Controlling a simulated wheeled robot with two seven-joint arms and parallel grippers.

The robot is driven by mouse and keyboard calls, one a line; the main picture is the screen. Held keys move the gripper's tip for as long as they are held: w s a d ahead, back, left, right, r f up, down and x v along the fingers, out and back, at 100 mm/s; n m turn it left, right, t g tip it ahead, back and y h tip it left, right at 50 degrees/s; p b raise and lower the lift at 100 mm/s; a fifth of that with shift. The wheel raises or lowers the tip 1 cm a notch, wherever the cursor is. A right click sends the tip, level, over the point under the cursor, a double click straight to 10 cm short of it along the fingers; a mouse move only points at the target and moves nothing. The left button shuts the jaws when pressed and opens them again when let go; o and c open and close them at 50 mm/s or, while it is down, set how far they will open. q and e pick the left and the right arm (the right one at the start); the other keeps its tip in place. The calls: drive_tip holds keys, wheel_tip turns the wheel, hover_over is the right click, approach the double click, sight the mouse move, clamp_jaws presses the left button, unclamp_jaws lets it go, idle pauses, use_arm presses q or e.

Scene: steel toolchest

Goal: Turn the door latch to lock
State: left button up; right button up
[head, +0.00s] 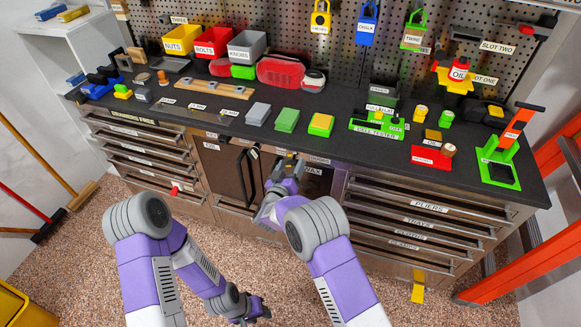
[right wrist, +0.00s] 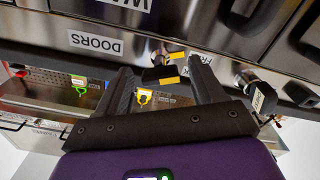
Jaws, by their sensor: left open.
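The door latch (right wrist: 160,73) is a small dark handle with yellow marks, below the DOORS label (right wrist: 95,43) on the steel cabinet front in the right wrist view. My right gripper (right wrist: 167,80) is open, with its two dark fingers on either side of the latch and gaps showing. In the head view, my right gripper (head: 284,174) is at the cabinet front under the worktop, and my own arm hides part of the doors. My left gripper (head: 258,309) is open and empty, low over the speckled floor, away from the cabinet.
A dark door with a bar handle (head: 243,175) is left of my right gripper. Drawer stacks flank the doors, including the PLIERS drawer (head: 425,204). The black worktop (head: 345,145) above carries bins, blocks and tools. An orange frame (head: 525,262) stands at right.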

drive_tip(key=c, duration=1)
drive_tip(key=shift+c, duration=0.2)
drive_tip(key=shift+f+m+b, duration=0.15)
drive_tip(key=shift+m+b, duration=4.4)
drive_tip(key=shift+m, duration=0.45)
drive_tip(key=shift+a, duration=0.1)
drive_tip(key=o, duration=1.1)
drive_tip(key=shift+c, duration=0.2)
